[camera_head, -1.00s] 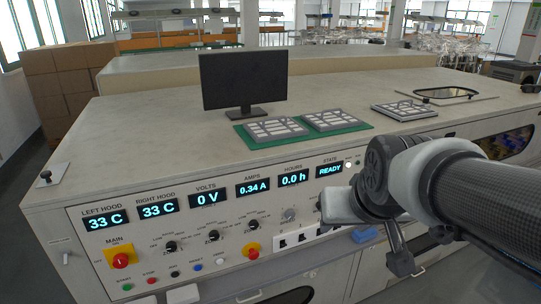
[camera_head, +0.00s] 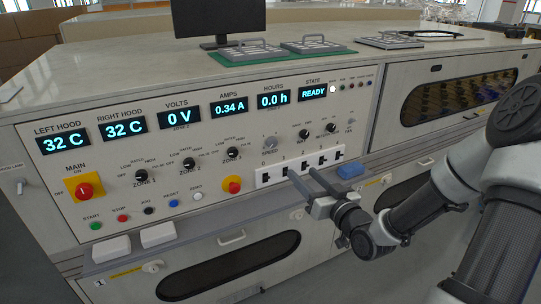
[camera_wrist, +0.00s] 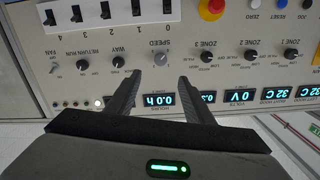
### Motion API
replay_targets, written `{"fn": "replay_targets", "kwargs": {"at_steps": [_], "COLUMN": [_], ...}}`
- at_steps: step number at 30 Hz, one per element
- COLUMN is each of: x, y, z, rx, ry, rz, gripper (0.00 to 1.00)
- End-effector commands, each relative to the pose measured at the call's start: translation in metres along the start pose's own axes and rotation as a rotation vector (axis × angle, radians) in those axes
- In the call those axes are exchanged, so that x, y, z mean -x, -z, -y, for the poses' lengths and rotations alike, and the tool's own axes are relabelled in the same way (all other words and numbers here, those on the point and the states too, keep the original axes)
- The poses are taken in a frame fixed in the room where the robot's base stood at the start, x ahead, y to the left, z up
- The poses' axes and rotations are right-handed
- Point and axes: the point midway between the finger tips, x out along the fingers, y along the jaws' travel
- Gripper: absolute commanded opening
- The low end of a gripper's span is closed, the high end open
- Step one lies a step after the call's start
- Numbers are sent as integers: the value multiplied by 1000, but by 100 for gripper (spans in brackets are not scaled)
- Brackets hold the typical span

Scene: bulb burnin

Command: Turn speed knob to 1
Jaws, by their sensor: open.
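The grey speed knob (camera_head: 270,142) sits on the front panel, right of the ZONE 3 knob and above the white numbered strip. Its pointer direction is too small to read. In the wrist view the panel appears upside down, and the speed knob (camera_wrist: 160,58) lies just beyond the fingertips, roughly centred between them. My gripper (camera_head: 303,176) is open and empty, in front of the numbered strip, lower right of the knob in the head view. Its two dark fingers (camera_wrist: 159,77) point toward the panel, apart from the knob as far as I can tell.
The numbered strip (camera_head: 300,166) with several black switches is close below the knob. The ZONE 3 knob (camera_head: 232,153), a red-yellow emergency button (camera_head: 232,186) and the WAY knob (camera_head: 304,134) are nearby.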

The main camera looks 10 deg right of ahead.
Motion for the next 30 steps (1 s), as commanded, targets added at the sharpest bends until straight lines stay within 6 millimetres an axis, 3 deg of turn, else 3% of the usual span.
{"fn": "replay_targets", "kwargs": {"at_steps": [4,8,24,30], "x": [-4,-21,-136,-163], "y": [3,4,7,8], "z": [0,2,2,2], "rx": [-18,-16,-17,-17], "ry": [12,14,10,9], "rz": [-41,-41,-38,-36], "gripper": [48,48,48,48]}}
